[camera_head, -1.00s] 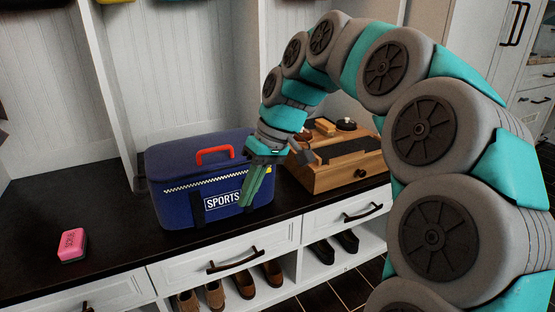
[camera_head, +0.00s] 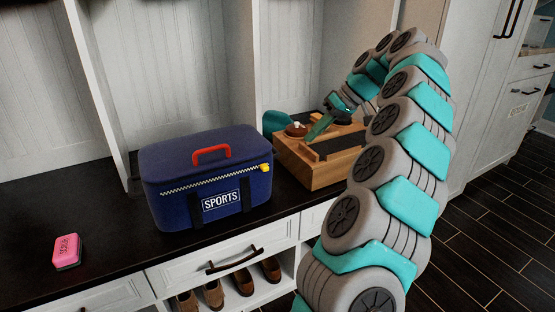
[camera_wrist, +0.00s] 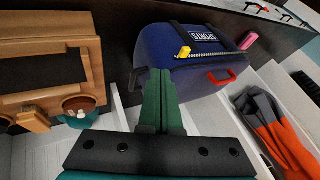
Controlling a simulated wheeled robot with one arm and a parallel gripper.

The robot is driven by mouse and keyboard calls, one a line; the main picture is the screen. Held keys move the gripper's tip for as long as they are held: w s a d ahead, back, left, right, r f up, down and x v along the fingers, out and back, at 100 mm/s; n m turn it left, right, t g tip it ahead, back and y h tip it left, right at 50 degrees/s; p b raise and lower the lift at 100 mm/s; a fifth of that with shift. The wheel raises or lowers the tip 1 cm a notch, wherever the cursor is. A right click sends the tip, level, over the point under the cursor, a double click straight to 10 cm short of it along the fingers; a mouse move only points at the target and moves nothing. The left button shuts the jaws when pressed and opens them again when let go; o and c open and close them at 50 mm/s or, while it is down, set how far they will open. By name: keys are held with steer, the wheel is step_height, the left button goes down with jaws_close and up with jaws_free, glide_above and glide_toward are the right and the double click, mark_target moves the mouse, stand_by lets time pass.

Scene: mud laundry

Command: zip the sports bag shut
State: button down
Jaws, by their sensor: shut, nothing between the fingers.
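The blue sports bag (camera_head: 180,205) stands upright on the dark bench top, with a red handle on its lid and a SPORTS label on its front. A black-and-white zip line (camera_head: 215,182) runs along its upper front. The yellow zip pull (camera_head: 265,168) is at the line's right end; it also shows in the wrist view (camera_wrist: 184,52). My gripper (camera_head: 314,134) is shut and empty, to the right of the bag and above the wooden box, apart from the bag and the pull. The green fingers show in the wrist view (camera_wrist: 160,75), overlapping the bag's near side.
The wooden box (camera_head: 312,172) with brushes on top stands right of the bag. A pink block (camera_head: 67,250) lies at the left of the bench top (camera_head: 110,230). Shoes sit on a shelf below the drawers. The bench between block and bag is clear.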

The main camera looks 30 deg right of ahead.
stand_by(0.4)
steer(key=w+a+f+p, duration=0.1)
steer(key=w+a+f, duration=0.2)
steer(key=a+f, duration=0.5)
steer(key=shift+w+a, duration=0.25)
steer(key=shift+a, duration=0.15)
steer(key=shift+a, duration=0.1)
stand_by(0.4)
steer(key=s+a+b, duration=0.1)
steer(key=a, duration=2.5)
steer(key=shift+a+b, duration=0.2)
steer(key=shift+b, duration=0.2)
